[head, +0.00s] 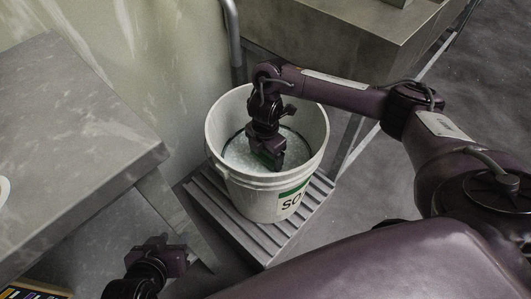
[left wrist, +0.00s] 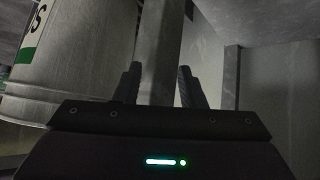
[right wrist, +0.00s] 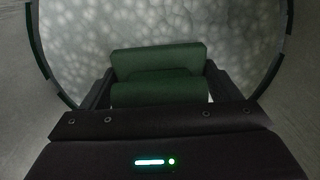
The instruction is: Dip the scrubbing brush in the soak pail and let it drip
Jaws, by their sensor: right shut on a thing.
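The white soak pail (head: 262,199) stands on a slatted stand and holds foamy, whitish liquid (head: 240,158). My right gripper (head: 269,160) points down inside the pail, close to the liquid. It is shut on the green scrubbing brush (right wrist: 158,77), which shows between its fingers in the right wrist view. The brush's bristles are hidden, so I cannot tell how deep it sits. My left gripper (left wrist: 160,85) is open and empty, low beside the pail; it also shows at the bottom of the head view (head: 160,250). The pail's side (left wrist: 65,60) fills the upper left of the left wrist view.
A grey table (head: 75,140) stands at the left, with its leg near the pail. The slatted stand (head: 290,232) is under the pail. A metal bench (head: 370,35) is at the back, and a wall with a vertical pipe (head: 235,40) stands behind the pail.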

